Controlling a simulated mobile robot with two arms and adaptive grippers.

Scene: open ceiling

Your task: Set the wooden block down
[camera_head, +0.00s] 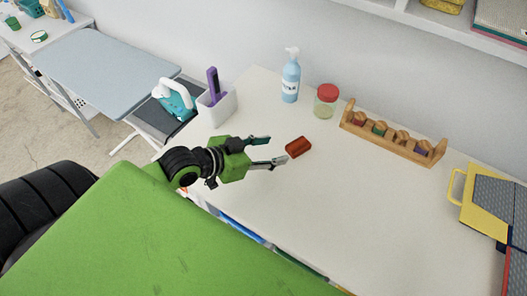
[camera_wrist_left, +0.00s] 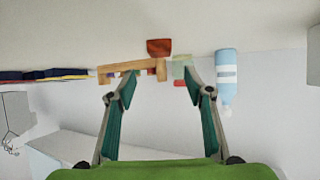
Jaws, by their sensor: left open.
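The wooden block (camera_head: 298,147) is small and reddish brown. It rests on the white tabletop, just beyond the fingertips of my left gripper (camera_head: 275,150). My left gripper is open, with its two green fingers spread and nothing between them. In the left wrist view, which appears upside down, the block (camera_wrist_left: 158,47) shows ahead of the gap between the fingertips (camera_wrist_left: 161,88), apart from them. My right gripper is in neither view.
The white table (camera_head: 350,215) has free room around the block. Behind stand a blue pump bottle (camera_head: 291,80), a red-lidded jar (camera_head: 326,103) and a wooden rack (camera_head: 392,138). A white holder (camera_head: 216,108) is at left, a yellow-handled case (camera_head: 485,208) at right.

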